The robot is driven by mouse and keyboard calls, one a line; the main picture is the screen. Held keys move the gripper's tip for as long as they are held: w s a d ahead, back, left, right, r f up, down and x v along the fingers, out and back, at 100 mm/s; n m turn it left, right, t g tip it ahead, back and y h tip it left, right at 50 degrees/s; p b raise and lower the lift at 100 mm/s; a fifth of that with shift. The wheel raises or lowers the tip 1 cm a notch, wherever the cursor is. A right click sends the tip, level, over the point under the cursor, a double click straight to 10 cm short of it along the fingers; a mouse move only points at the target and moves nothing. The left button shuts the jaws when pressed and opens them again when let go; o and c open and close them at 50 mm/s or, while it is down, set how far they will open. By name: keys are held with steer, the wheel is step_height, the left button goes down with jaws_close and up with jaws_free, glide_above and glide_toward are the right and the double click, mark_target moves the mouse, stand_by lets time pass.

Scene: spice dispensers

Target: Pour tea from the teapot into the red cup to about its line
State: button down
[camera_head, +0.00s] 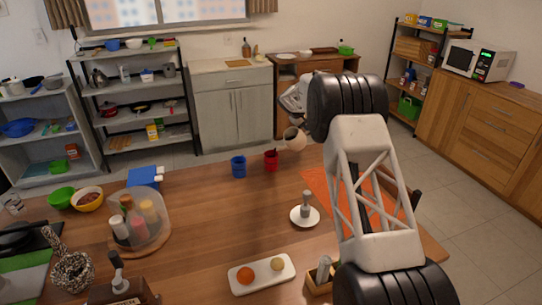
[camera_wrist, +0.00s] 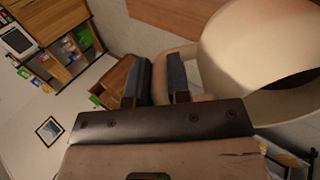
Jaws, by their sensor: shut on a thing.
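The beige teapot (camera_head: 295,139) hangs in the air just right of and above the red cup (camera_head: 271,160) in the head view, and it looks tilted toward the cup. The red cup stands upright on the wooden table; its inside, its line and any tea level are too small to tell. My gripper (camera_wrist: 160,82) is shut on the teapot's handle in the wrist view, with the teapot's large body (camera_wrist: 245,45) at the right. No stream of tea can be made out.
A blue cup (camera_head: 238,167) stands left of the red cup. A round rack of bottles (camera_head: 137,225), a white stand (camera_head: 304,214), an orange mat (camera_head: 325,185) and a white tray (camera_head: 240,284) with two round items are nearer. Bare table lies in front of the cups.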

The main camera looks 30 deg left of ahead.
steer(key=shift+s+a+r, duration=0.1)
steer(key=shift+r, duration=0.1)
steer(key=w+d+f+g+y, duration=0.1)
steer(key=w+d+f+g, duration=0.1)
steer(key=w+f, duration=0.1)
steer(key=shift+w+d+f+y, duration=0.15)
steer(key=shift+w+f+y, duration=0.2)
steer(key=shift+f, duration=0.45)
steer(key=shift+d+f+g, duration=0.1)
steer(key=shift+f+g, duration=0.05)
steer(key=shift+g, duration=0.15)
stand_by(0.3)
steer(key=shift+w+d+f+g+y, duration=0.3)
steer(key=shift+w+f+g+y, duration=0.2)
steer(key=shift+f, duration=0.45)
steer(key=shift+w+d+f+g+y, duration=0.3)
steer(key=shift+f+g, duration=0.25)
steer(key=shift+f, duration=0.4)
steer(key=shift+w+d+f+g+y, duration=0.3)
steer(key=shift+w+f+g, duration=0.25)
steer(key=shift+f, duration=0.4)
steer(key=shift+r, duration=2.45)
